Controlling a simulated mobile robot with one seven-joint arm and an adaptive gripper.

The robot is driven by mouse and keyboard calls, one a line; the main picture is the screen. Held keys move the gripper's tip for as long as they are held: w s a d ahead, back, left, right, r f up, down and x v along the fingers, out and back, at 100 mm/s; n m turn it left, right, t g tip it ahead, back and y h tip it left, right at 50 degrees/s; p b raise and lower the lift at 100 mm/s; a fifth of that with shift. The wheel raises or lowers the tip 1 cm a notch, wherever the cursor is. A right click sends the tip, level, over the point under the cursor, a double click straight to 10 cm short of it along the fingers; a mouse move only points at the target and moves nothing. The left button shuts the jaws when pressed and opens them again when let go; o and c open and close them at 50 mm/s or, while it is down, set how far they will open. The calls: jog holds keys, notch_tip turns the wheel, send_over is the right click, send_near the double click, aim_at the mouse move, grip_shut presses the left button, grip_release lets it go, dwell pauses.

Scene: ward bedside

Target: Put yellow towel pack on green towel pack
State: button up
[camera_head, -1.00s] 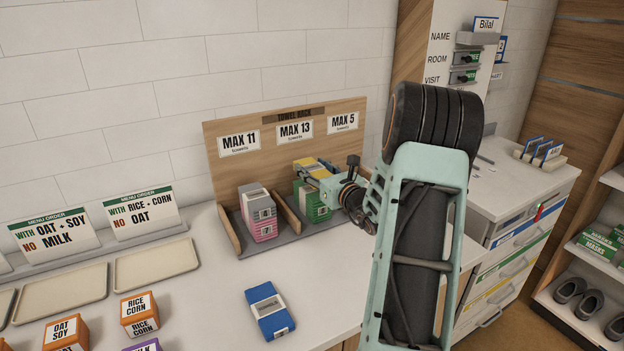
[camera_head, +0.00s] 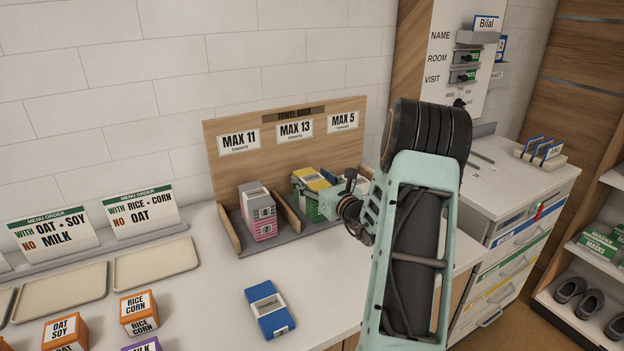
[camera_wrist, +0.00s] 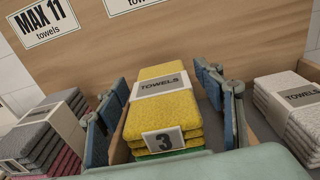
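The yellow towel pack (camera_head: 310,176) lies on top of the green towel pack (camera_head: 313,208) in the middle compartment of the towel rack, below the MAX 13 sign. In the wrist view the yellow pack (camera_wrist: 165,106) has a white TOWELS band and a label 3; a thin strip of the green pack (camera_wrist: 168,154) shows under it. My gripper (camera_head: 322,190) is at the stack. In the wrist view its blue-padded fingers stand on either side of the yellow pack, with visible gaps, so it looks open. Most of the green pack is hidden.
The left compartment of the rack (camera_head: 232,232) holds a grey pack on a pink pack (camera_head: 262,225). A pale pack (camera_wrist: 290,98) stands in the right compartment. Wooden dividers stand between the compartments. A blue pack (camera_head: 268,310) lies on the counter in front.

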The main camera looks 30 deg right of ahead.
jog(key=shift+r, duration=0.2)
jog(key=s, duration=1.2)
jog(key=shift+a+r+b, duration=0.25)
jog(key=shift+b, duration=0.2)
